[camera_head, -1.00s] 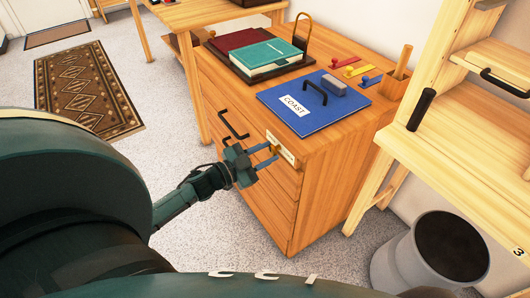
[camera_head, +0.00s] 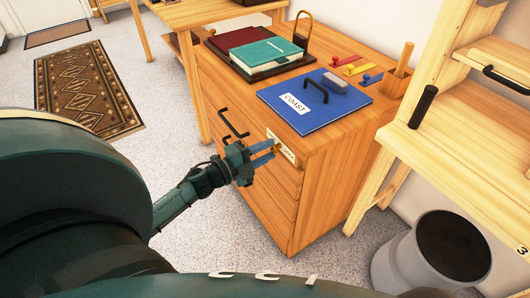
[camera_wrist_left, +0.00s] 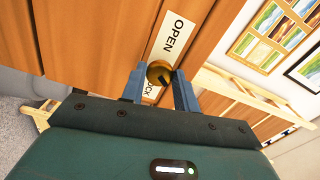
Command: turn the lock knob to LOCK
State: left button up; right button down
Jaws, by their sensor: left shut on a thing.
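The brass lock knob (camera_wrist_left: 159,72) sits on a white label plate (camera_wrist_left: 175,36) on the wooden cabinet (camera_head: 325,195). In the left wrist view the plate reads OPEN on the far side of the knob and, partly covered, "CK" on the near side. The plate also shows in the head view (camera_head: 284,152) at the cabinet's top front corner. My left gripper (camera_head: 272,149) is at the knob, its two blue-grey fingers on either side of it and shut on it. Which word the knob points to I cannot tell. My right gripper is not in view.
On the cabinet lie a blue COAST folder (camera_head: 312,108), a stack of books (camera_head: 265,54), small coloured pieces (camera_head: 350,69) and a wooden cup (camera_head: 396,84). Black drawer handles (camera_head: 233,122) stick out beside my gripper. A grey bin (camera_head: 408,262) and wooden shelving (camera_head: 455,120) stand at right.

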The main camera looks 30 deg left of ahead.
pick_arm(q)
jog(key=shift+m, duration=1.1)
jog(key=o, duration=0.9)
jog(key=shift+o, duration=0.2)
jog(key=v, duration=1.3)
jog(key=shift+s+p, duration=0.1)
jog(key=shift+p, duration=0.25)
